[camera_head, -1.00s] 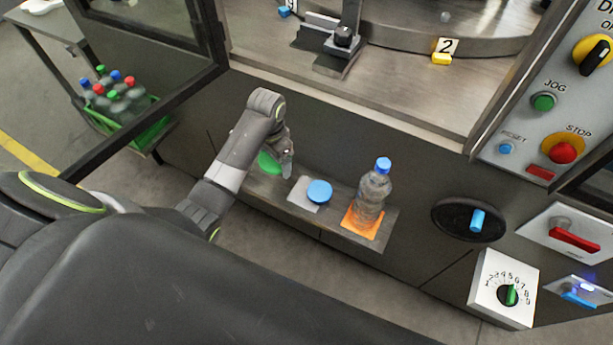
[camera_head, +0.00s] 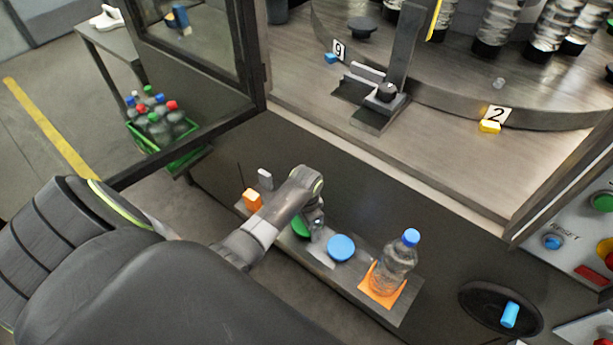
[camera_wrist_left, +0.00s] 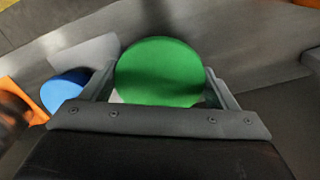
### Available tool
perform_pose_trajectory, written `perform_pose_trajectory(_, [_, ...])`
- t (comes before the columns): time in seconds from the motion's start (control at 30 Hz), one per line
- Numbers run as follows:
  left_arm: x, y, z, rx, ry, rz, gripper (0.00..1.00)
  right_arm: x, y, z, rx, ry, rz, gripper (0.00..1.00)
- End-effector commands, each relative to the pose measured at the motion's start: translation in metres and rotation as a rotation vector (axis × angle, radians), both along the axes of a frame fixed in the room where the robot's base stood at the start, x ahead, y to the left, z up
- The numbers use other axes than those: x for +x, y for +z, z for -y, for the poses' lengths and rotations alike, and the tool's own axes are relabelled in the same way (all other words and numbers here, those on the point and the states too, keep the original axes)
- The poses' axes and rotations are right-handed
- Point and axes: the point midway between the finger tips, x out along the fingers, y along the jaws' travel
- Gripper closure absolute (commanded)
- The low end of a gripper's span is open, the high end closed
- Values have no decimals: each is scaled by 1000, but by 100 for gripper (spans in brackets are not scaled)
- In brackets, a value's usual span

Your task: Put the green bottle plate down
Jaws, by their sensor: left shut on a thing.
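The green bottle plate (camera_wrist_left: 160,72) is a round green disc, held between the two fingers of my left gripper (camera_wrist_left: 160,88) in the left wrist view. In the head view my left gripper (camera_head: 316,222) is over the grey shelf, and the green plate (camera_head: 300,228) shows only partly beside it. The gripper is shut on the plate. I cannot tell whether the plate touches the shelf. My right gripper is in neither view.
The narrow shelf (camera_head: 405,309) also bears a blue disc (camera_head: 341,247), a clear blue-capped bottle (camera_head: 396,262) on an orange square (camera_head: 370,287), and an orange block (camera_head: 252,199). A green crate (camera_head: 180,160) of bottles stands at left.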

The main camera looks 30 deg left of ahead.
Motion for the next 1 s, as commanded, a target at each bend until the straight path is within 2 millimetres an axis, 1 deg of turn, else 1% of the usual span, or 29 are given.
perform_pose_trajectory(0.03, [0,-5,0,0,0,-1,46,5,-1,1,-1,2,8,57])
perform_pose_trajectory(0.1, [0,-9,0,0,-1,0,46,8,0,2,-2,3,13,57])
perform_pose_trajectory(0.27, [0,-10,0,0,-1,1,46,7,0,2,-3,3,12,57])
perform_pose_trajectory(0.47, [0,-12,0,0,-1,1,46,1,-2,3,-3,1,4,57])
perform_pose_trajectory(0.5, [0,-13,0,-1,-1,0,18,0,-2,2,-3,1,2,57])
perform_pose_trajectory(0.63, [0,-13,0,-1,-1,0,1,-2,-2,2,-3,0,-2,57])
perform_pose_trajectory(0.87, [0,-12,0,0,-1,1,0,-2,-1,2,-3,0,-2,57])
perform_pose_trajectory(1.0, [1,-4,0,0,-1,3,0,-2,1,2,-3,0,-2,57])
